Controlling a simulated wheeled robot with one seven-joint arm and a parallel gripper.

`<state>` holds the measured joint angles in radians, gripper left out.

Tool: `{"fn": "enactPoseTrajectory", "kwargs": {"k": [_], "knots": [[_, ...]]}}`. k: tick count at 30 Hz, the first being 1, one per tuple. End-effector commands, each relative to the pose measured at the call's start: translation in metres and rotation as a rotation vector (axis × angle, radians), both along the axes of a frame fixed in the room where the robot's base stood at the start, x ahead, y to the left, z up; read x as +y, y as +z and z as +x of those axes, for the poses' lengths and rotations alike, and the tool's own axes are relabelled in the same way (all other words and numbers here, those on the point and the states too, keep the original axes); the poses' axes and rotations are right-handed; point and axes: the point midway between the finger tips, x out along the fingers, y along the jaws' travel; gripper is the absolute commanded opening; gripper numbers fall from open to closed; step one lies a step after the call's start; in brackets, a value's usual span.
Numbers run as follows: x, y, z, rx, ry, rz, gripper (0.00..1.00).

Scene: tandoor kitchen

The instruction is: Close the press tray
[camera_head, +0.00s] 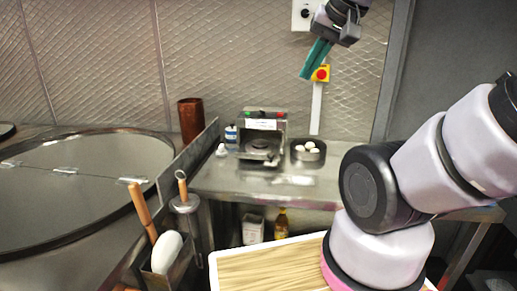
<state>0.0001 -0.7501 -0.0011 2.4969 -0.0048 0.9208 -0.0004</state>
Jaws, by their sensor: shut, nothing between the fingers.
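The press (264,118) is a small metal machine on the steel counter near the back wall, with green and red buttons on its top front. Its tray (258,155) shows at the lower front and appears to stick out toward me. A dark round shape is visible inside the press above the tray. My gripper (307,76) is above and to the right of the press, pointing down and a little left. Its teal fingers are together and hold nothing. It is apart from the press and the tray.
A round metal container with white balls (308,151) stands right of the press. A blue-labelled bottle (231,135) and a copper-brown cylinder (191,120) stand left. A red emergency button (321,74) is behind my gripper. The front counter (245,184) is mostly clear.

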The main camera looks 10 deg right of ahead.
Motion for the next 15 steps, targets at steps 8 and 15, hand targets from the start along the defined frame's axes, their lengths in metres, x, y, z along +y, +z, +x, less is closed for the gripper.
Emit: {"fn": "enactPoseTrajectory", "kwargs": {"k": [8, 15], "knots": [[-0.006, -0.014, 0.031, -0.001, 0.064, -0.076, 0.00], [-0.009, -0.068, 0.116, -0.032, 0.290, -0.310, 0.00]]}}
